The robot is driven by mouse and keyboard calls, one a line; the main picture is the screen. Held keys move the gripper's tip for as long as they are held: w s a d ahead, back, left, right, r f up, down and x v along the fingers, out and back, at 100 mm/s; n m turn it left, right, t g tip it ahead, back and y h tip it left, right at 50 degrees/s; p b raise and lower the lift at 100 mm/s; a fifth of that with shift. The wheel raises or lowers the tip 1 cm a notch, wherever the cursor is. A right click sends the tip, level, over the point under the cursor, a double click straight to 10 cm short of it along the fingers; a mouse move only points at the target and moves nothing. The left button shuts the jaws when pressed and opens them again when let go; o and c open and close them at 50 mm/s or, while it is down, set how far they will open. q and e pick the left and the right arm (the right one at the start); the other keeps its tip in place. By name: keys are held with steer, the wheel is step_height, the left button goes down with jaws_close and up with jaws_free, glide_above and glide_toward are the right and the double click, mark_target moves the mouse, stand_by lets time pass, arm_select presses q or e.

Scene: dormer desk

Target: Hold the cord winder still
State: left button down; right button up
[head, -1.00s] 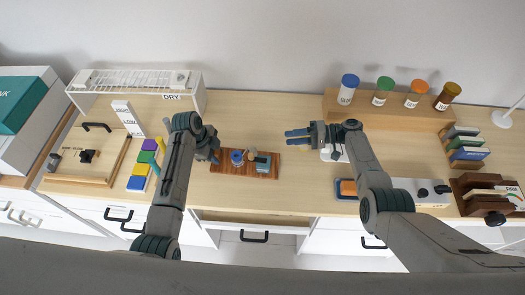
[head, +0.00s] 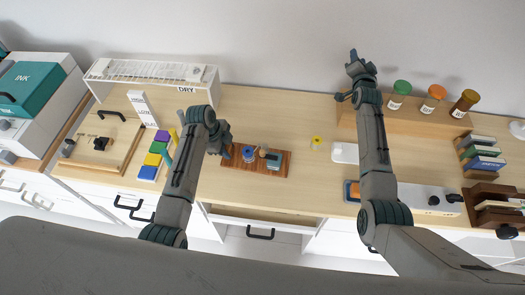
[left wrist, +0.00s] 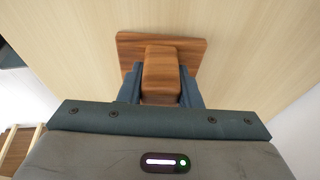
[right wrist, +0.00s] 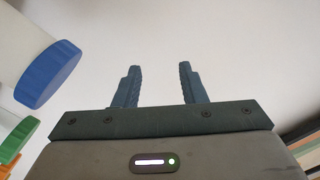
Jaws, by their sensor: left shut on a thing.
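The cord winder (head: 234,160) is a brown wooden board on the desk, with a blue round part (head: 248,153), a tan knob and a grey-teal block on it. My left gripper (head: 224,148) is at the board's left end. In the left wrist view my left gripper (left wrist: 160,88) is shut on an upright wooden block (left wrist: 160,72) that stands on the wooden board (left wrist: 128,46). My right gripper (head: 352,76) is raised near the back shelf, away from the winder. In the right wrist view its fingers (right wrist: 160,85) are apart with nothing between them.
A small yellow piece (head: 316,142) lies on the desk right of the winder. The shelf (head: 425,121) bears jars with green (head: 402,87), orange and brown caps. A blue-capped jar (right wrist: 48,75) is close beside my right gripper. Coloured blocks (head: 155,160) stand left of my left arm.

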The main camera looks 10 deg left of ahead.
mark_target(262, 151)
steer(key=s+a+f+n+g+y, duration=0.1)
steer(key=s+a+n+g+y, duration=0.1)
steer(key=s+a+n+y, duration=0.75)
steer(key=s+a+n+g+y, duration=0.2)
steer(key=s+a+n+y, duration=0.5)
steer(key=s+n, duration=0.45)
steer(key=s+a+f+n+g, duration=0.2)
steer(key=s+a+f+g, duration=0.3)
steer(key=s+f+g, duration=0.45)
steer(key=shift+t, duration=0.85)
steer(key=f, duration=0.2)
steer(key=s+f, duration=0.1)
steer(key=f, duration=0.2)
steer(key=shift+s+d+f, duration=0.2)
steer(key=shift+s+f, duration=0.15)
steer(key=x, duration=0.7)
steer(key=shift+w+a+f, duration=0.15)
steer(key=shift+a, duration=0.1)
jaws_close()
